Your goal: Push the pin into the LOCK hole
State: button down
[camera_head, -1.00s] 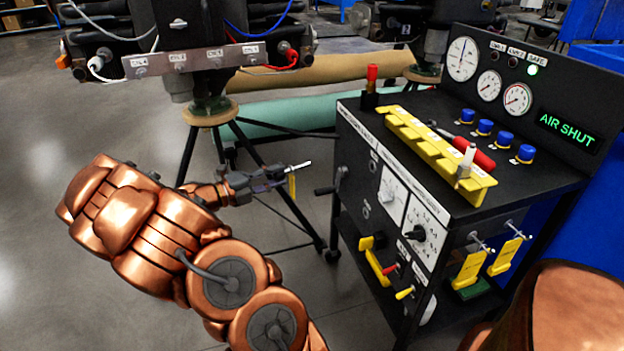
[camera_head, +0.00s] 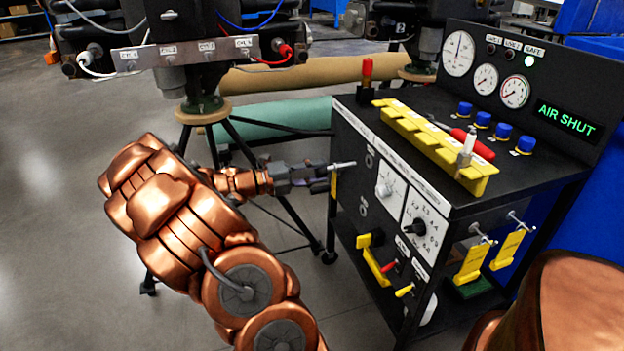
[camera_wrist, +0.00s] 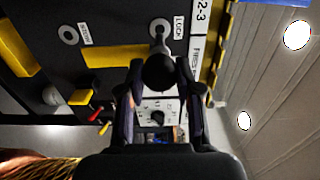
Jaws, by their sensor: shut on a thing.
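My gripper (camera_head: 322,172) is shut on the pin (camera_head: 343,164), a thin silver rod pointing right toward the front panel of the black cart. In the wrist view the pin's round black head (camera_wrist: 160,72) sits between my fingertips (camera_wrist: 159,80). A yellow tag (camera_wrist: 108,55) shows beside the pin, and a yellow strip (camera_head: 333,184) hangs below it in the head view. The LOCK hole (camera_wrist: 160,24), a pale ring beside the "LOCK" label (camera_wrist: 179,27), lies at the pin's tip. The tip overlaps the ring; I cannot tell whether it has entered.
Another labelled hole (camera_wrist: 68,35) is on the same panel. The cart (camera_head: 358,120) carries a yellow rack (camera_head: 425,140), gauges and an "AIR SHUT" display (camera_head: 567,118). A yellow handle (camera_head: 375,262) juts from its front. A tripod stand (camera_head: 205,108) is behind my arm.

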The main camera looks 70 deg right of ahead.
aim_at(336, 167)
jog(key=shift+s+d+f+b, duration=0.15)
jog(key=shift+s+d+b, duration=0.1)
jog(key=shift+b, duration=0.2)
jog(key=shift+s+d+r, duration=0.1)
jog(key=shift+s+r, duration=0.05)
jog(key=shift+r, duration=0.1)
jog(key=shift+s+d+p, duration=0.25)
jog(key=shift+p, duration=0.6)
jog(key=shift+s+d+p, duration=0.25)
jog(key=shift+p, duration=0.1)
jog(key=shift+f, duration=0.1)
jog(key=shift+s+p, duration=0.15)
jog(key=shift+p, duration=1.05)
jog(key=shift+s+d+p, duration=0.25)
jog(key=shift+s+p, duration=0.05)
jog(key=shift+p, duration=1.85)
jog(key=shift+p+x, duration=2.05)
jog(key=shift+p, duration=0.55)
